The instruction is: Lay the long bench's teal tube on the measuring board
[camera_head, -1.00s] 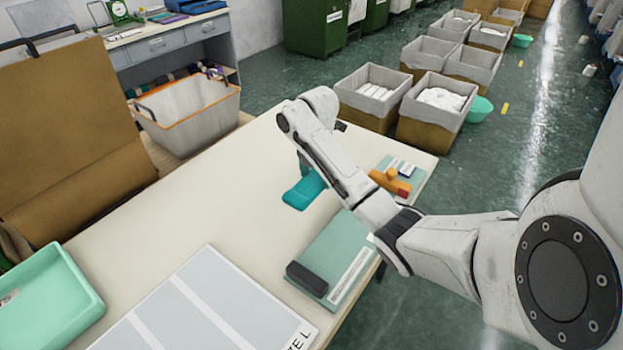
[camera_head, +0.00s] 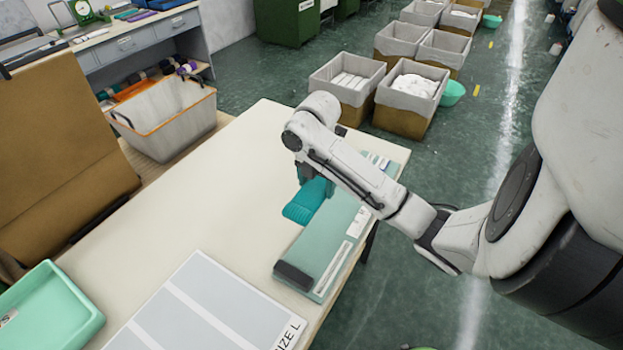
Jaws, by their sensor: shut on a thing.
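The teal tube (camera_head: 303,208) is in my gripper (camera_head: 312,180), over the long bench (camera_head: 210,190). My gripper is shut on its far part, and its ribbed near part sticks out toward the camera. My own arm hides most of the fingers. The pale green board (camera_head: 322,240), with a dark block (camera_head: 295,276) at its near end and a white strip along its right side, looks like the measuring board. The tube is at this board's left edge in the picture; I cannot tell whether it touches the board or hangs above it.
A grey striped board marked SIZE L (camera_head: 205,305) lies at the bench's near end. A mint tray (camera_head: 50,310) is at the lower left. A white basket (camera_head: 165,115) stands beyond the bench's left edge. The bench's middle is clear.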

